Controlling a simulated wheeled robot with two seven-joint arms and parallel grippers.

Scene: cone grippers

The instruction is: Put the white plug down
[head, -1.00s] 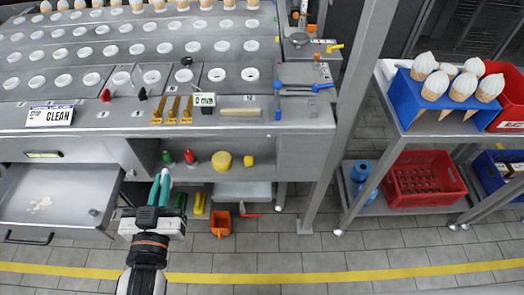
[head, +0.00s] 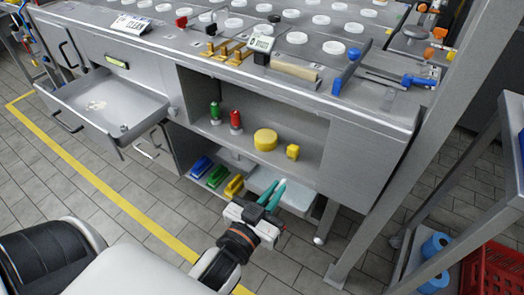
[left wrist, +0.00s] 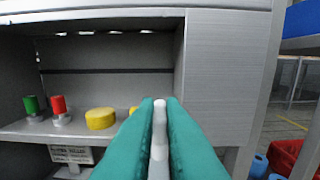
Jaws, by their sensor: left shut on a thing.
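My left gripper (head: 272,194) is in front of the lower part of the steel cabinet, with its teal fingers pointing towards it. In the left wrist view the teal fingers (left wrist: 160,118) are shut on the white plug (left wrist: 159,142), a slim white piece held lengthwise between them. In the head view I cannot make out the plug between the fingers. My right gripper is not in view.
An open drawer (head: 105,103) juts out left. Blue, green and yellow items lie below. The worktop (head: 160,37) above is busy.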

